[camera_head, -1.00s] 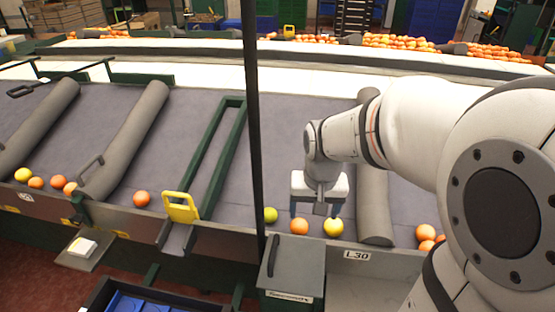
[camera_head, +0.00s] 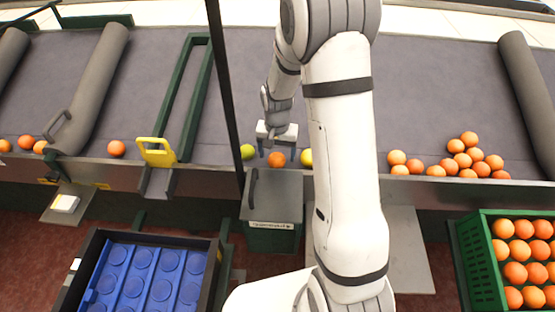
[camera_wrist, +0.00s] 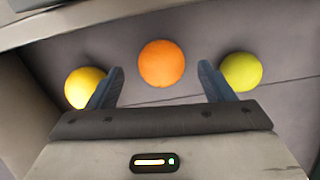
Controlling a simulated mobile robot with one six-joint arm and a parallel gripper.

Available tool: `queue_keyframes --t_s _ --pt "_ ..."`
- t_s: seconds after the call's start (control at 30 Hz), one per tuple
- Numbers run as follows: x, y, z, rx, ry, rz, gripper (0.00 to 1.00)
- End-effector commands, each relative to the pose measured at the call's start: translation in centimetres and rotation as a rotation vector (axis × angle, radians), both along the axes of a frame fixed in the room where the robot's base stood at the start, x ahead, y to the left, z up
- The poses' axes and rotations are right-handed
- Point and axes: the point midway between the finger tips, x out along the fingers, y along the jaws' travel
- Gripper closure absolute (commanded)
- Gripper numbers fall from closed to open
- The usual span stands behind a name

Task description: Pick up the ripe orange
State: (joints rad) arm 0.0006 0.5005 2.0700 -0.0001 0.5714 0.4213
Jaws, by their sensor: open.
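The ripe orange (camera_head: 276,160) lies near the front edge of the grey sorting surface. A yellow-green fruit (camera_head: 247,152) lies to its left and a yellow fruit (camera_head: 306,157) to its right, partly hidden by my arm. My gripper (camera_head: 278,152) is open and empty just behind and above the orange. In the wrist view, the orange (camera_wrist: 161,64) shows between the two fingers, with a gap on each side. The yellow fruit (camera_wrist: 85,88) is outside the left finger and the green one (camera_wrist: 240,72) outside the right finger.
A dark post (camera_head: 226,90) rises left of the gripper. More oranges (camera_head: 460,160) lie to the right. A green crate (camera_head: 468,265) holds oranges; a blue tray (camera_head: 150,240) is at front left.

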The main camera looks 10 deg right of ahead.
Motion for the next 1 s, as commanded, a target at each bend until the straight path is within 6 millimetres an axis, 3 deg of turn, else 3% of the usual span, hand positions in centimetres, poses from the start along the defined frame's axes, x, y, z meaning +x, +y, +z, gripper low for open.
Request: queue_keyframes --t_s 0.2,0.47,1.0 --pt "-0.1 0.2 -2.6 -0.001 0.001 0.001 0.25" --pt "-0.1 0.2 -2.9 0.000 -0.001 0.002 0.25" --pt "-0.1 0.3 -2.8 0.000 0.000 0.003 0.70"
